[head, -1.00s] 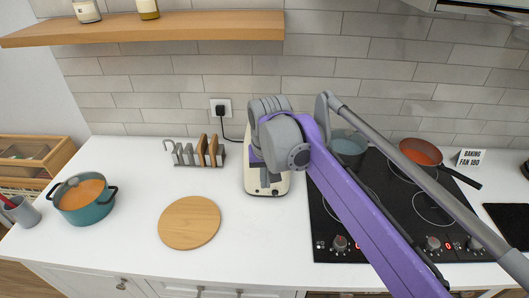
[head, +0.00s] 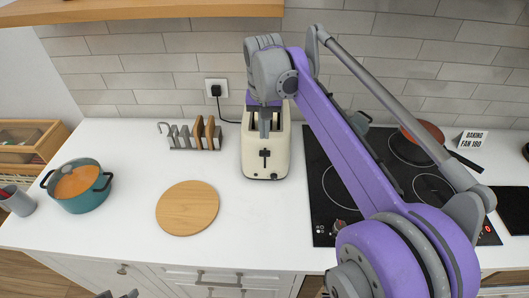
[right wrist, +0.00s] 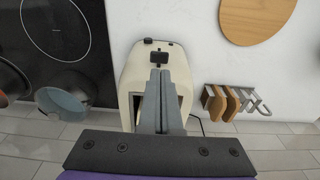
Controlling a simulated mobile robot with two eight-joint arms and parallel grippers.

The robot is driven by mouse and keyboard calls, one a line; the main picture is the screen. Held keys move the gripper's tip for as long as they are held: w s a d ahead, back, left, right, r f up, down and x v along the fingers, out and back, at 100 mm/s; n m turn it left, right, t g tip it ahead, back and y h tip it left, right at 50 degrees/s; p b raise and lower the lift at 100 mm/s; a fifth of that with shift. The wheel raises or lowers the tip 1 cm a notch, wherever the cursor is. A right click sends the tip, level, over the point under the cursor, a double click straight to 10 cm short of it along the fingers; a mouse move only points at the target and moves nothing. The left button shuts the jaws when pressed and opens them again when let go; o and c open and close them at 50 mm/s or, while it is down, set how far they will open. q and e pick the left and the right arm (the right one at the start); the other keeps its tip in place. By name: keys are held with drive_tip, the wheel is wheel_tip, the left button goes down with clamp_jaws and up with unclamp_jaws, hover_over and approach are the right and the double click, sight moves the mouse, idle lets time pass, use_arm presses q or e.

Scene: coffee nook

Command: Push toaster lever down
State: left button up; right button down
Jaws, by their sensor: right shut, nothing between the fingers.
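The cream toaster (head: 252,165) stands on the white counter against the tiled wall. Its dark lever (head: 265,154) shows on the front face, in the upper part of its slot. My right gripper (head: 264,134) is shut and empty, pointing down over the toaster top, just behind the lever in the picture. In the right wrist view the shut fingers (right wrist: 159,72) end close to the dark lever (right wrist: 162,56); whether they touch it I cannot tell. The toaster slots are partly hidden by the gripper. Small grey tips at the bottom edge look like my left gripper (head: 119,295), mostly cut off.
A toast rack (head: 184,141) with brown slices stands left of the toaster, and a round wooden board (head: 187,208) lies in front of it. A teal pot (head: 85,197) is at far left. The black hob (head: 325,218) with pans lies to the right. A shelf (head: 150,10) hangs above.

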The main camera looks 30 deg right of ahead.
sight(265, 153)
drive_tip(key=f+b, duration=0.1)
drive_tip(key=f, duration=0.2)
drive_tip(key=f+b, duration=0.1)
drive_tip(key=f, duration=0.2)
drive_tip(key=shift+w+d+f+b, duration=0.1)
drive_tip(key=shift+d+f+b, duration=0.1)
drive_tip(key=shift+b, duration=0.15)
use_arm(q)
drive_tip(key=s+f, duration=0.1)
drive_tip(key=f, duration=0.2)
drive_tip(key=s+f, duration=0.1)
drive_tip(key=shift+s+f, duration=0.25)
drive_tip(key=shift+s, duration=0.05)
drive_tip(key=shift+w, duration=0.1)
use_arm(e)
drive_tip(key=shift+w, duration=0.1)
use_arm(q)
drive_tip(key=f, duration=0.1)
drive_tip(key=s+f+b, duration=0.1)
drive_tip(key=f+b, duration=0.1)
drive_tip(key=shift+s+f+g, duration=0.25)
drive_tip(key=shift+g, duration=0.15)
use_arm(e)
wheel_tip(265, 153, down, 6)
drive_tip(key=s+a, duration=0.1)
drive_tip(key=s, duration=0.1)
drive_tip(key=shift+s+a+r, duration=0.25)
drive_tip(key=shift+s+a, duration=0.1)
